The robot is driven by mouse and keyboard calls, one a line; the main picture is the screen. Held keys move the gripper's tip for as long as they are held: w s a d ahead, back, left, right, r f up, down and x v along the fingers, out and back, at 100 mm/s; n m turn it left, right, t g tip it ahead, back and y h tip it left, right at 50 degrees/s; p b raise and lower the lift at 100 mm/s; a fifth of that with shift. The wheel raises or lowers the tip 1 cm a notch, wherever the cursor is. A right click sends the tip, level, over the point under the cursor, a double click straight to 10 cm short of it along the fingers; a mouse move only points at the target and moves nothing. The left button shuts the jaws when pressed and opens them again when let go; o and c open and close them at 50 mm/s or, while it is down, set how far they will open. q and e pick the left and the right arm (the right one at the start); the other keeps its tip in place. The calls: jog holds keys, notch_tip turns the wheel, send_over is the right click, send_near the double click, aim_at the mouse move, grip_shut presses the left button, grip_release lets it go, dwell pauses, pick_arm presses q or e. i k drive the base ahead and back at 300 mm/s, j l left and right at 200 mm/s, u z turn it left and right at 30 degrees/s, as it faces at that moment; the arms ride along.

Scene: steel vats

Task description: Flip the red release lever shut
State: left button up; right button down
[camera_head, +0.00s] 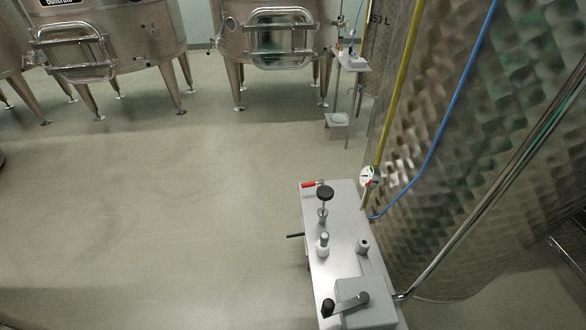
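The red release lever (309,184) is small in this view. It sits at the far left corner of a narrow steel bench top (340,205) beside a large dimpled vat. Its red grip points left, out past the bench edge, and looks roughly level. I cannot tell from here whether the lever is open or shut. Neither of my grippers is in view, and nothing covers the lever.
The bench carries a black knob (325,193), small posts and a grey box with a black-knobbed crank (328,307). A black handle (295,235) sticks out left. The dimpled vat (480,130) blocks the right. Floor (150,220) left is clear.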

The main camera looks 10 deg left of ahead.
aim_at(321, 182)
jog(key=i+j, duration=0.1)
jog(key=j, duration=0.45)
jog(key=i+j, duration=0.1)
jog(key=j, duration=0.4)
jog(key=i+j+z, duration=0.1)
jog(key=j, duration=0.45)
jog(key=i+j, duration=0.1)
jog(key=j, duration=0.4)
jog(key=i+j, duration=0.1)
jog(key=j, duration=0.45)
jog(key=z, duration=0.05)
